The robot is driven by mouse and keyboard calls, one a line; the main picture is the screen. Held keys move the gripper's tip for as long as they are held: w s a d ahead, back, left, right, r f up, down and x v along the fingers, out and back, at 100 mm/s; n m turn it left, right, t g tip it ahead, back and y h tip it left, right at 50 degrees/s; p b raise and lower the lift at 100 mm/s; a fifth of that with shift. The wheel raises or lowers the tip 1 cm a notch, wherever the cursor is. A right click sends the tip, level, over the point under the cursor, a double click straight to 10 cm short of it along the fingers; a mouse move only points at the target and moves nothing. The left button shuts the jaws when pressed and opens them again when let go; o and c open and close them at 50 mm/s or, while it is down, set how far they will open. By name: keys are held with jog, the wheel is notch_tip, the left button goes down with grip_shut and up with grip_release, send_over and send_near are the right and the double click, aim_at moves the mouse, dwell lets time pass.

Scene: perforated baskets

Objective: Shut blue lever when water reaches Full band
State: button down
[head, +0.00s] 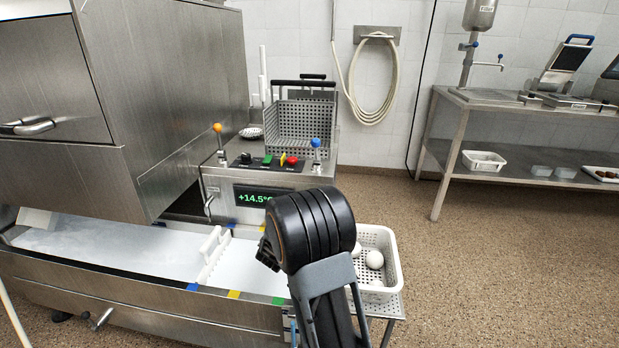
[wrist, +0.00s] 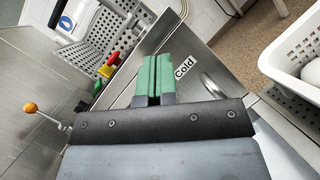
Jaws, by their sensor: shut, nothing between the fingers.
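The blue lever (head: 316,145) stands upright at the right end of the steel control box, seen in the head view. I cannot make it out for sure in the wrist view. The water trough (head: 120,283) runs across the front left, with a pale surface inside; its exact water level is hard to tell. Blue, yellow and green bands (head: 234,295) mark its rim; no Full wording is readable. My gripper (head: 268,256) is in front of the box, below and left of the blue lever.
An orange lever (head: 217,128) stands on the box's left. Between the levers are coloured buttons (head: 268,160), and a display (head: 254,196) reads +14.5. A perforated metal basket (head: 300,122) stands behind. A white basket (head: 390,268) with white round items is right of my arm.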

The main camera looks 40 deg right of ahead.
aim_at(316, 152)
jog(key=a+r+m+t+h, duration=0.35)
jog(key=m+t, duration=0.25)
jog(key=m, duration=0.3)
jog(key=f+b+x, duration=0.1)
jog(key=x, duration=1.3)
jog(key=shift+w+d+y+b, duration=0.25)
jog(key=shift+d+y+b, duration=0.15)
jog(key=shift+d+y, duration=0.05)
jog(key=shift+r, duration=0.1)
